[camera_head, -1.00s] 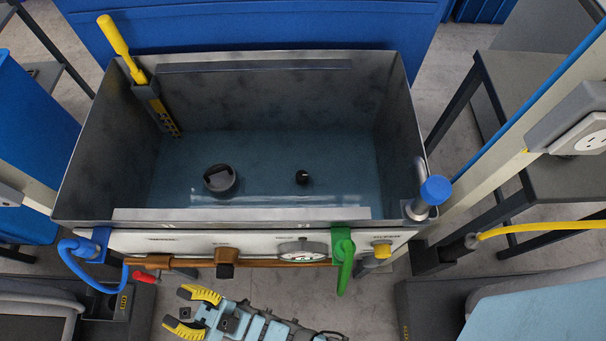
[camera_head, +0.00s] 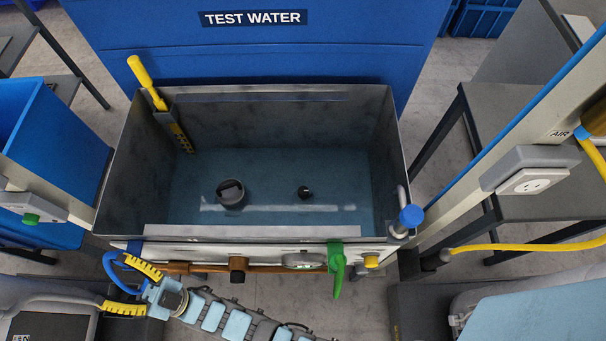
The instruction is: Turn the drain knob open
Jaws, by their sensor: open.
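The metal tank (camera_head: 385,130) holds shallow blue water, and its front panel (camera_head: 205,249) carries several controls. A dark knob on a brown fitting (camera_head: 237,270) sits left of the gauge (camera_head: 303,261). A green lever (camera_head: 337,268) hangs down right of the gauge, and a yellow knob (camera_head: 371,261) is further right. The panel labels are too small to read, so I cannot tell which control is the drain knob. My gripper (camera_head: 113,283) is open and seems empty, its yellow fingers spread left in front of the panel's left end, by the blue hose (camera_head: 113,265). It is left of the dark knob.
A blue-capped metal pipe (camera_head: 411,216) stands at the tank's right corner. A yellow-handled tool (camera_head: 147,82) leans in the left back corner. A black cylinder (camera_head: 231,194) and a small black piece (camera_head: 304,192) are in the water. A yellow hose (camera_head: 510,243) runs right.

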